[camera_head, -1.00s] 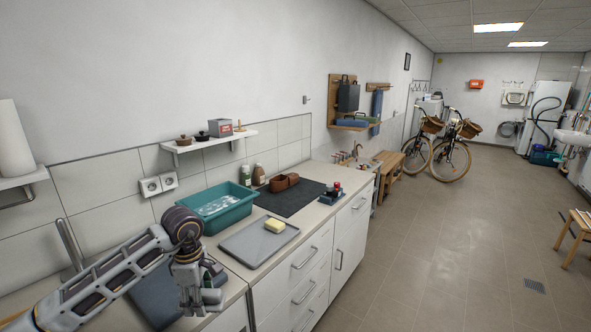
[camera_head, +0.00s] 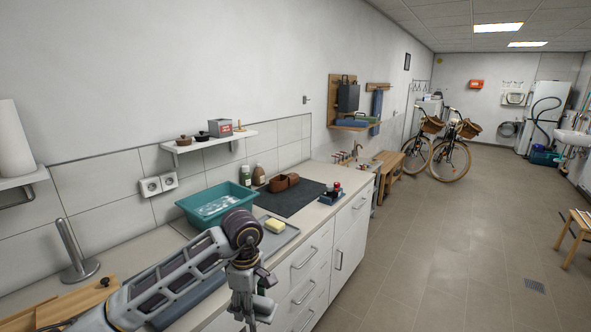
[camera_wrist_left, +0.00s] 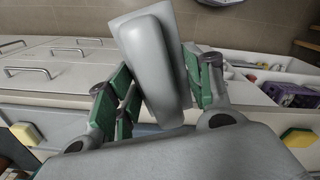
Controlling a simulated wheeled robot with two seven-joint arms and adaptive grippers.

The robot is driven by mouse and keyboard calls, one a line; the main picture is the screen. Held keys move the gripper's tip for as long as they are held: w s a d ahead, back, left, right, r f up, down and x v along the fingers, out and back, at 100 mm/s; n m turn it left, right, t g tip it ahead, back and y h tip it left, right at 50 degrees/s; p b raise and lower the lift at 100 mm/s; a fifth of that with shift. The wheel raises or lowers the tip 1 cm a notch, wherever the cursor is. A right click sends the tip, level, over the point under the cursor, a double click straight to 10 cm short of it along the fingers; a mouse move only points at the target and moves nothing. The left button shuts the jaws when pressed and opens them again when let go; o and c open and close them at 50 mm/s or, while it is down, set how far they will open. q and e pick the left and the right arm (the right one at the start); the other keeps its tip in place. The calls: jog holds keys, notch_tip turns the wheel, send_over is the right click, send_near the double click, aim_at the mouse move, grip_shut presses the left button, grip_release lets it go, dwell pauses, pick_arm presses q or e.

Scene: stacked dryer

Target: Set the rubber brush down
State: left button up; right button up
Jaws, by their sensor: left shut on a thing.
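My left gripper (camera_head: 252,308) hangs in front of the counter edge, by the white drawer fronts. In the left wrist view its green-padded fingers (camera_wrist_left: 160,95) are shut on a smooth grey, elongated thing, which I take to be the rubber brush (camera_wrist_left: 152,55). It lies tilted between the fingers and points away from the palm. In the head view the brush is too small and hidden to make out clearly. My right gripper is not in view.
A grey tray (camera_head: 288,236) with a yellow sponge (camera_head: 275,226) lies on the counter, partly behind my left arm. A wooden board (camera_head: 75,303) lies at lower left.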

pick_arm(q)
jog(key=f+m, duration=0.2)
jog(key=s+d+m, duration=0.1)
jog(key=m, duration=0.1)
jog(key=shift+f, duration=0.4)
jog(key=s+d+f+m, duration=0.35)
jog(key=f+m, duration=0.45)
jog(key=m, duration=0.5)
jog(key=w+a+f+n, duration=0.1)
jog(key=a+f+n, duration=0.1)
jog(key=a, duration=1.3)
jog(key=shift+w+f, duration=0.2)
jog(key=shift+w, duration=0.15)
jog(key=shift+r+p, duration=0.3)
